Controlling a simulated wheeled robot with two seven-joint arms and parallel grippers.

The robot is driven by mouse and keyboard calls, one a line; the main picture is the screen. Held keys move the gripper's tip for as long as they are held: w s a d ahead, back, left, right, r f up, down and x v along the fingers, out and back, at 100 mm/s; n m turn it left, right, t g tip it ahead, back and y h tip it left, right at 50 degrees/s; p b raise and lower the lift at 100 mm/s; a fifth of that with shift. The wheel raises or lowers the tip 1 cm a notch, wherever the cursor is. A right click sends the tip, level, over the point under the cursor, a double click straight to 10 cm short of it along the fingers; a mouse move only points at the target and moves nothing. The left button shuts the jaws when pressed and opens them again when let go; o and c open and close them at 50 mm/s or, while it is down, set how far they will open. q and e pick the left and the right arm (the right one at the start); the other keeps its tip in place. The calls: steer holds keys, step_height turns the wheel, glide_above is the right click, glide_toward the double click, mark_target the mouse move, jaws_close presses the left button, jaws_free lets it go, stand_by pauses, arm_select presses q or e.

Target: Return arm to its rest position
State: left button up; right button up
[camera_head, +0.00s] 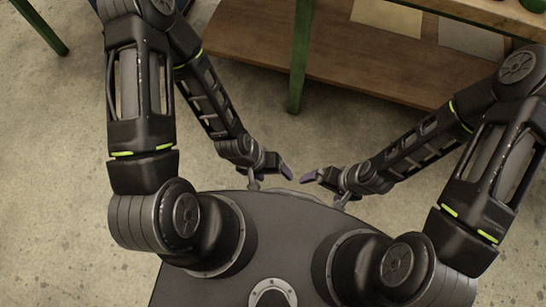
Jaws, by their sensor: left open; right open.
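My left gripper (270,174) is low near the middle of the head view, just beyond the front edge of my dark base. My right gripper (325,187) is close to its right, with a small gap between the two. Both are open, and I see nothing held in either. Both of my arms are folded, with the elbows high at the sides and the forearms pointing in towards the middle.
A workbench with green legs (300,60) and a brown wooden lower shelf (350,50) stands ahead. Pale sheets (470,38) lie on the shelf. Another green leg (40,28) is at the top left. The concrete floor (50,170) at the left is clear.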

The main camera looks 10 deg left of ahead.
arm_select(q)
steer(key=shift+s+f, duration=0.1)
steer(key=shift+s, duration=0.2)
step_height(320, 180, up, 19)
steer(key=p, duration=1.9)
steer(key=shift+o, duration=0.4)
steer(key=shift+d, duration=0.1)
steer(key=shift+w, duration=0.1)
